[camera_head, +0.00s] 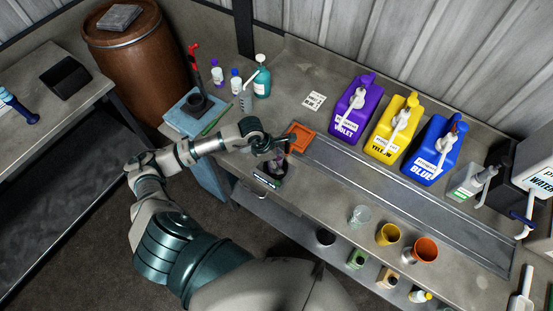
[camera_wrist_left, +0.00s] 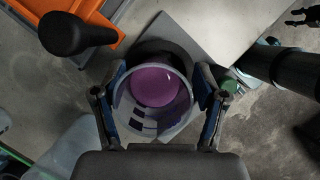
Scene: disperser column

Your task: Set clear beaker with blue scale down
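The clear beaker with blue scale marks (camera_wrist_left: 142,122) has purple liquid in the bottom. In the left wrist view it is between the two fingers of my left gripper (camera_wrist_left: 159,103), which press on opposite sides of it. In the head view my left gripper (camera_head: 276,151) is over the front of the bench, left of the trough, with the partly hidden beaker (camera_head: 278,166) below it. A flat grey plate (camera_wrist_left: 210,35) lies under or beside the beaker; I cannot tell whether they touch. A dark claw, perhaps my right gripper (camera_wrist_left: 300,17), shows at the wrist view's corner.
An orange tray (camera_head: 300,137) lies close beside the left gripper. Violet (camera_head: 356,108), yellow (camera_head: 394,130) and blue (camera_head: 436,150) jugs stand behind the trough (camera_head: 350,170). Another clear cup (camera_head: 360,215), a yellow cup (camera_head: 388,234) and an orange cup (camera_head: 425,249) stand at the front edge.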

